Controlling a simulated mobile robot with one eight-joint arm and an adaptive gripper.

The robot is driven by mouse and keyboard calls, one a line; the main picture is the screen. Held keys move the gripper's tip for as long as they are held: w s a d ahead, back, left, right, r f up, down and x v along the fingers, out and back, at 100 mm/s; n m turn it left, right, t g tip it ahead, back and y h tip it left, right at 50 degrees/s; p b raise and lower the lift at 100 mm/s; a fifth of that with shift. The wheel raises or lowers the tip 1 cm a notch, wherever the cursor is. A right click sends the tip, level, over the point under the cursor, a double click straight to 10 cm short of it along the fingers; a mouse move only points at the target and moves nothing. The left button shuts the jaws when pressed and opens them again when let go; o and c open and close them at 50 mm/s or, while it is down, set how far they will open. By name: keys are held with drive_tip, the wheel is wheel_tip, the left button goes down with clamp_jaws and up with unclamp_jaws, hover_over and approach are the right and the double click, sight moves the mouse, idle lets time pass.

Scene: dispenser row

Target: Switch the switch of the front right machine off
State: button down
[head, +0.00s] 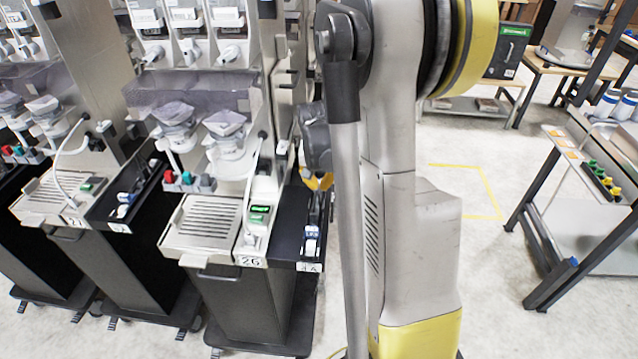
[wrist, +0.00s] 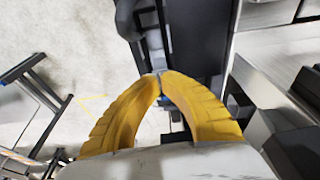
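The front right machine (head: 200,225) stands left of my arm in the head view, with a plate reading 26. A small green part (head: 260,214), apparently its switch, sits on the light panel right of the drip grate; its on or off position is too small to tell. My gripper (head: 318,181) is mostly hidden behind my arm, by the machine's right side. In the wrist view my gripper's two yellow fingers (wrist: 158,76) meet at the tips, with nothing visible held between them. Dark machine parts lie beyond the tips; the switch cannot be made out there.
A black side tray (head: 285,222) with a blue-and-white item (head: 311,240) adjoins the panel. A similar machine (head: 55,200) stands to the left. A work table (head: 585,225) is at the right, with free floor (head: 490,290) between it and my arm.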

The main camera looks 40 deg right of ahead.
drive_tip(key=shift+s+a+f+t+h+b, duration=0.2)
drive_tip(key=shift+f+t+h+b, duration=0.1)
drive_tip(key=shift+f+b, duration=0.25)
drive_tip(key=shift+a+f+h+b, duration=0.1)
drive_tip(key=shift+f+h+b, duration=0.1)
drive_tip(key=shift+h+b, duration=0.1)
drive_tip(key=shift+r, duration=0.35)
drive_tip(key=shift+d+f+p, duration=0.1)
drive_tip(key=shift+d+p, duration=0.1)
drive_tip(key=shift+p, duration=0.1)
drive_tip(key=shift+w, duration=0.15)
drive_tip(key=shift+w+d+r, duration=0.35)
drive_tip(key=shift+d, duration=0.15)
